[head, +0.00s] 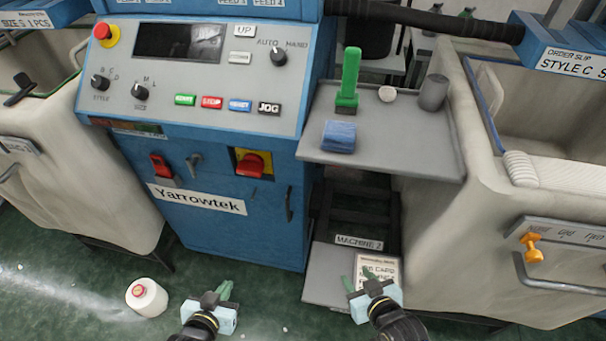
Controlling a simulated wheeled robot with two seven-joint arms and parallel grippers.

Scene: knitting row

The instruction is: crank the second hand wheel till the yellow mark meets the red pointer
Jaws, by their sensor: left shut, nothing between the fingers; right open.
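I cannot make out a hand wheel, a yellow mark or a red pointer in the head view. The blue machine cabinet (225,225) labelled Yarrowtek stands in front of me. My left gripper (225,289) is shut and empty, low in front of the cabinet and above the floor. My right gripper (357,279) is open and empty, low in front of the card (376,262) by the Machine 2 label (359,242). Its fingers overlap the card's left edge in the picture; I cannot tell whether they touch.
The control panel (205,80) tops the cabinet. Pale bins flank the cabinet, the right bin (450,240) close by. A white cone (147,298) stands on the floor.

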